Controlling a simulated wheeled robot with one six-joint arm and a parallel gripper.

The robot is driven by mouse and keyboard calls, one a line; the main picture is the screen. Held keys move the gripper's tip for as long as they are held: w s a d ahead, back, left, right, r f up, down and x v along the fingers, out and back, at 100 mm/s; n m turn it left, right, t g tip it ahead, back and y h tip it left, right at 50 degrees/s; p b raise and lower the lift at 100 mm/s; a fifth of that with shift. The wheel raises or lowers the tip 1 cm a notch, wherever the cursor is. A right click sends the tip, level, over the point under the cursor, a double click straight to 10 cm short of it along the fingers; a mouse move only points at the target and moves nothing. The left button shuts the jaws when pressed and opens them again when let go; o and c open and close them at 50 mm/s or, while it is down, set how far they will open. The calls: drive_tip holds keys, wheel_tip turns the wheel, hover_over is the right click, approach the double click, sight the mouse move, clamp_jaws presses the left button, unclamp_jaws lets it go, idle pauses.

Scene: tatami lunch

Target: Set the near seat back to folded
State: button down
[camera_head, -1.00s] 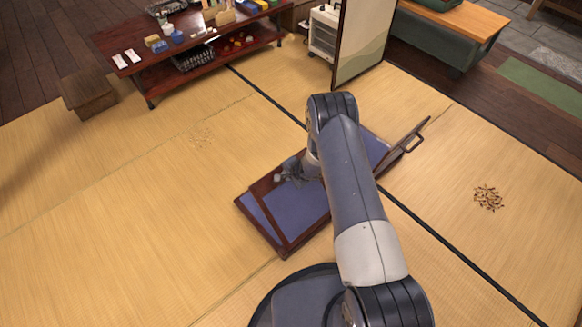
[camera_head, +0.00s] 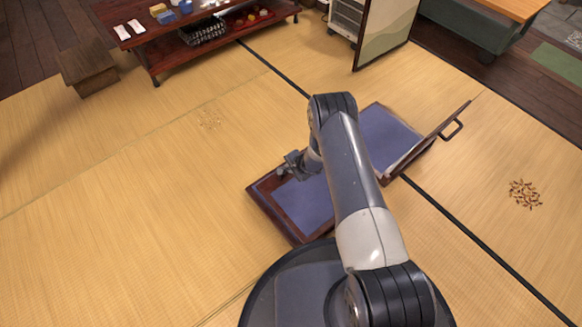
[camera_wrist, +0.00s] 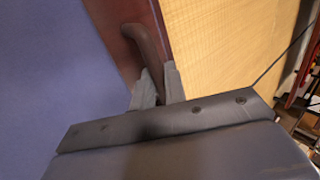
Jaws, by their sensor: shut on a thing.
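The near seat (camera_head: 270,213) is a dark reddish wood frame with blue panels on the tatami, partly hidden by my arm. Its back (camera_head: 305,203) lies low over the seat, at or close to flat; I cannot tell if it touches. My gripper (camera_head: 287,167) is at the far edge of this seat. In the wrist view my gripper (camera_wrist: 158,90) is shut on the brown handle (camera_wrist: 147,47) on the red wooden edge (camera_wrist: 122,45), beside the blue panel (camera_wrist: 60,70).
A second seat (camera_head: 390,135) with a blue cushion stands behind my arm, its back (camera_head: 428,145) raised. A panel screen (camera_head: 385,30), low table (camera_head: 150,45) and wooden stool (camera_head: 88,68) stand farther off. Crumbs (camera_head: 525,194) lie at right.

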drive_tip(key=shift+w+a+f+b, duration=0.15)
drive_tip(key=shift+w+f+b, duration=0.1)
drive_tip(key=shift+f+b, duration=0.5)
drive_tip(key=shift+f, duration=0.2)
drive_tip(key=c, duration=1.6)
unclamp_jaws()
drive_tip(key=shift+o, duration=0.3)
drive_tip(key=shift+s+f, duration=0.1)
drive_tip(key=shift+s, duration=0.1)
drive_tip(key=p+v, duration=0.5)
drive_tip(key=v, duration=0.5)
drive_tip(key=shift+r, duration=0.45)
drive_tip(key=shift+f, duration=0.1)
